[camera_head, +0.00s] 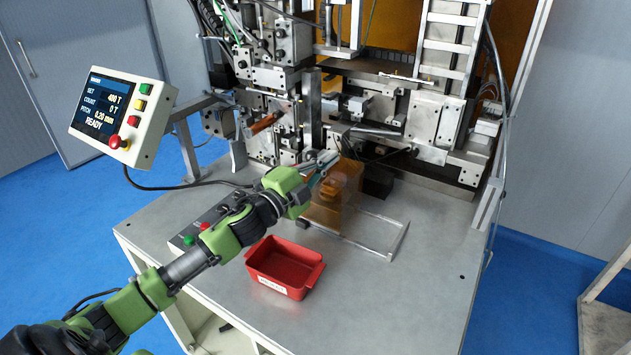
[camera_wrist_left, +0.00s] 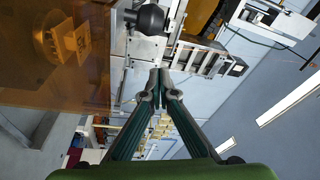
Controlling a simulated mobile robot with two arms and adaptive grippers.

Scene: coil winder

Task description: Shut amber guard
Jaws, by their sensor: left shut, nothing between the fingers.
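The amber guard (camera_head: 350,197) is a see-through amber panel standing on the machine table, just past my left gripper. It also fills the upper left of the left wrist view (camera_wrist_left: 50,85), where a spool-like part shows through it. How far the guard is open or shut, I cannot tell. A round black knob (camera_wrist_left: 150,18) shows beside the panel in that view, ahead of the fingertips. My left gripper (camera_head: 328,160) is shut and empty, close to the guard; its fingertips (camera_wrist_left: 158,78) meet in the wrist view, apart from the knob. My right gripper is not in view.
A red bin (camera_head: 284,270) stands on the table in front, below my left forearm. A flat metal frame (camera_head: 400,240) lies right of the guard. A control screen (camera_head: 122,115) stands at left. Winder machinery (camera_head: 370,95) fills the back. The table's front right is clear.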

